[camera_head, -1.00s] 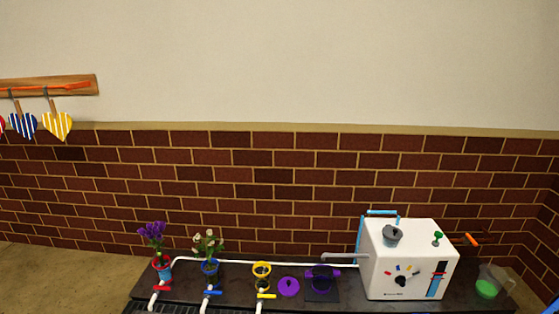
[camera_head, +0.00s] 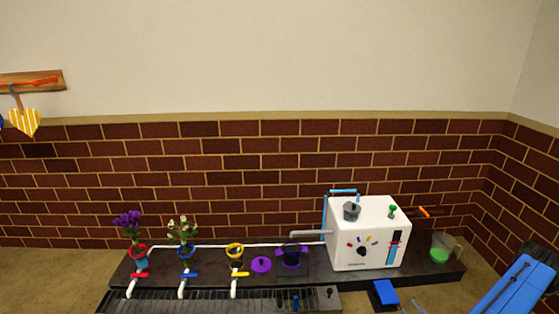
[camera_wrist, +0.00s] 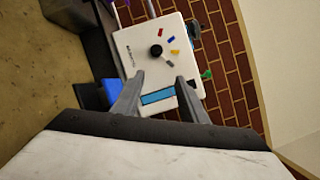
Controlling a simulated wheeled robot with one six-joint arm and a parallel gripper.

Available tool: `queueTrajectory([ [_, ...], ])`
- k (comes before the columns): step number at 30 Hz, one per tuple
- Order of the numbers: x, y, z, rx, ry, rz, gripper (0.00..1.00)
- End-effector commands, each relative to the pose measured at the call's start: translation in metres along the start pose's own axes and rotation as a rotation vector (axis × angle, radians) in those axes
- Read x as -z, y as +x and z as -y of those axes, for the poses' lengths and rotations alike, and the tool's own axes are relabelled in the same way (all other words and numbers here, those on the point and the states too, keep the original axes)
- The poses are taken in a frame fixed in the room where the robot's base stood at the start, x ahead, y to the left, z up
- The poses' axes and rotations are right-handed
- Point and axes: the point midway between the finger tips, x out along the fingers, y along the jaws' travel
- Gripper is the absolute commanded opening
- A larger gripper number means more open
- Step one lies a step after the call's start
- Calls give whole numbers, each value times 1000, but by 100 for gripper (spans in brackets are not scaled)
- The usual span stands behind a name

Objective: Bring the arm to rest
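My gripper (camera_wrist: 157,97) shows in the wrist view with its two grey fingers spread apart. I see nothing held between them; the white machine shows beyond the gap. My gripper is not visible in the head view. Part of my blue and black arm (camera_head: 512,290) shows at the lower right there, cut off by the picture edge.
The white machine (camera_head: 350,250) stands on the dark counter (camera_head: 440,275), beside a jug with green contents (camera_head: 440,249). A purple-flower pot (camera_head: 139,252), a white-flower pot (camera_head: 187,252) and a yellow pot (camera_head: 235,251) stand left. A blue object (camera_head: 385,293) is in front.

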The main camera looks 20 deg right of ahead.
Motion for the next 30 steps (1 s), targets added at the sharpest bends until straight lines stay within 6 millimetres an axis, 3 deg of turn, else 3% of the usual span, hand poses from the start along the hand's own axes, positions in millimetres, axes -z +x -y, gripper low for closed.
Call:
queueTrajectory([
  [8,6,30,15,-96,-117,-10,40],
  [14,11,64,34,-202,-252,-22,40],
  [23,10,133,80,-417,-548,-48,40],
  [30,-4,182,122,-569,-770,-67,40],
])
